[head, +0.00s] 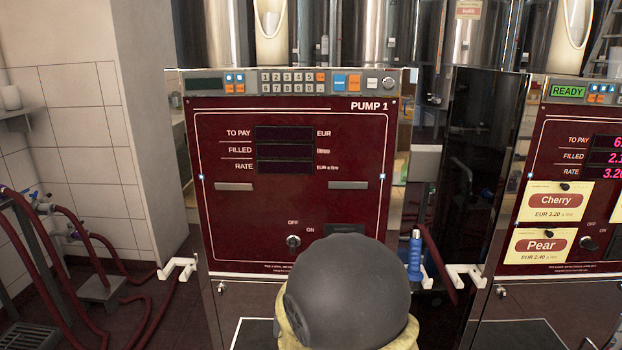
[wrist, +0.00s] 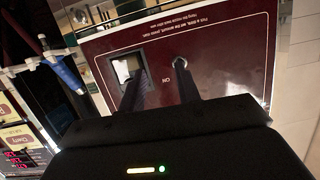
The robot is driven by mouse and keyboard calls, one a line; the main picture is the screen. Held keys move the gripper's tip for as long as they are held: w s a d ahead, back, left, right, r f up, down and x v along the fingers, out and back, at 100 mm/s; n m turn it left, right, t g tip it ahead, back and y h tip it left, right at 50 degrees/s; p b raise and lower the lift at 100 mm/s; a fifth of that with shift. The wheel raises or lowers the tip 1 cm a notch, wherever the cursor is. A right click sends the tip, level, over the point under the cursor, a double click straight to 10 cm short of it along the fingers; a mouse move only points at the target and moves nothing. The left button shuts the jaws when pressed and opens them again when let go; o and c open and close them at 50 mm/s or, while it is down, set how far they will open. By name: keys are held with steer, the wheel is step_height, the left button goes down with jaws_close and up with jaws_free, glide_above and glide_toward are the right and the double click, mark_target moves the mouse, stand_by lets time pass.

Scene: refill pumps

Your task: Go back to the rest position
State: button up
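The dark red PUMP 1 panel (head: 300,195) stands in the middle of the head view with its displays (head: 284,150) dark. Its OFF/ON switch (head: 293,241) sits low on the panel, just above my arm. In the head view a dark round part of my arm covers the lower middle, and my gripper is hidden behind it. In the wrist view my gripper (wrist: 160,72) shows two dark fingers held apart, with nothing seen between them but the panel. The panel appears upside down there, with the ON label and a dark slot (wrist: 118,64) holding something white near the fingers.
A blue-handled nozzle (head: 415,256) hangs right of PUMP 1. A second pump at the right has a green READY display (head: 567,91) and Cherry (head: 556,201) and Pear (head: 541,246) cards. Red hoses (head: 75,225) lie at the left. Tall steel tanks stand behind.

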steer(key=s+d+f+g, duration=0.2)
steer(key=s+d+g, duration=0.4)
steer(key=s+d, duration=0.35)
steer(key=s+d+f+g, duration=0.2)
steer(key=s+d+g, duration=0.5)
steer(key=s, duration=0.4)
step_height(320, 180, up, 21)
steer(key=p, duration=2.1)
steer(key=shift+s+d+t+p, duration=0.15)
steer(key=shift+d+t+p, duration=0.2)
steer(key=shift+d+t, duration=0.1)
steer(key=shift+r, duration=0.1)
